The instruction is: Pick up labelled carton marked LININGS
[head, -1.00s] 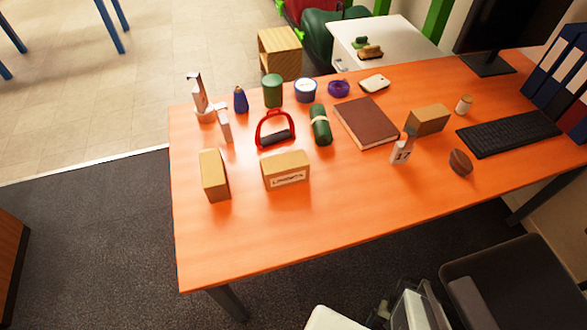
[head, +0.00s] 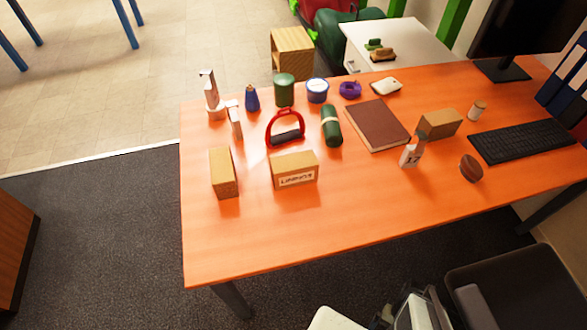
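The carton marked LININGS (head: 294,170) is a small brown box on the front left part of the orange desk. Its white label faces the near edge; the lettering is small but looks like LININGS. It stands apart from its neighbours with nothing on top. White and grey parts that look like my own show at the bottom edge, well below the desk. My gripper cannot be made out in the head view.
On the orange desk (head: 250,235), a plain carton (head: 223,173) stands left of the labelled one. Behind are a red-handled stirrup-like item (head: 285,129) and a green roll (head: 331,126). Another carton (head: 440,124) stands to the right. The desk's front strip is clear.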

